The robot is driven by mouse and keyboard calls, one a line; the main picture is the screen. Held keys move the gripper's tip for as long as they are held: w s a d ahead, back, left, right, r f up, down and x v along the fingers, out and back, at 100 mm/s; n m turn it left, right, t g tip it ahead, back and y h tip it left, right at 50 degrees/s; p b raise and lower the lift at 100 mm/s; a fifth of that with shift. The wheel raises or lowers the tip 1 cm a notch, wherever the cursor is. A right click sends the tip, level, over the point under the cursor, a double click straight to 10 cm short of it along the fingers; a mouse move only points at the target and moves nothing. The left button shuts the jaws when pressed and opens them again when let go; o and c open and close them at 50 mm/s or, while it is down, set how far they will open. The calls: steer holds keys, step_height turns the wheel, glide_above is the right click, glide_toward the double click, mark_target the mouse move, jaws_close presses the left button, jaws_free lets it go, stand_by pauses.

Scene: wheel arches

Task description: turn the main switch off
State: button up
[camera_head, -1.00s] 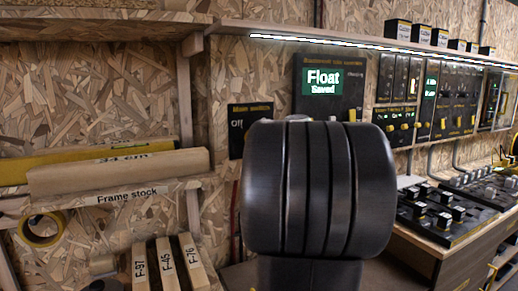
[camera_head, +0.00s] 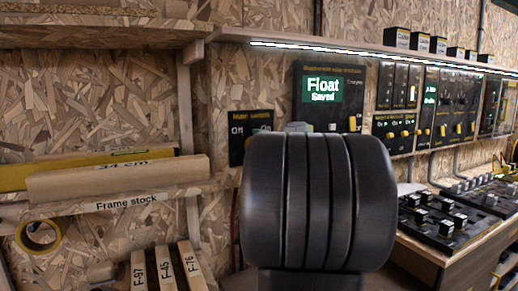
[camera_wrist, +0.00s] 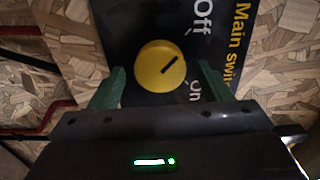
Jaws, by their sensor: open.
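The main switch is a black panel (camera_head: 254,125) with yellow lettering, low on the board wall, in the head view; its lower right is hidden. In the wrist view its round yellow knob (camera_wrist: 153,70) shows close up, with "Off" and "on" printed to its right. The knob's dark mark slants up and right, towards "Off". My gripper (camera_wrist: 161,70) is open, with one green finger on each side of the knob. Gaps show between knob and fingers in the picture; I cannot tell the depth. The fingers are hidden in the head view.
A panel with a green "Float Saved" display (camera_head: 321,90) hangs right of the switch. Other control panels (camera_head: 455,105) continue to the right above a bench console (camera_head: 440,222). A shelf (camera_head: 125,202) with timber is at left. Red piping (camera_wrist: 45,122) runs left of the switch.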

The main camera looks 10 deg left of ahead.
steer(key=v, duration=1.3)
steer(key=shift+s+d, duration=0.25)
steer(key=shift+s, duration=0.1)
steer(key=shift+w, duration=0.1)
steer(key=x, duration=1.3)
steer(key=shift+w+a, duration=0.25)
steer(key=shift+d, duration=0.1)
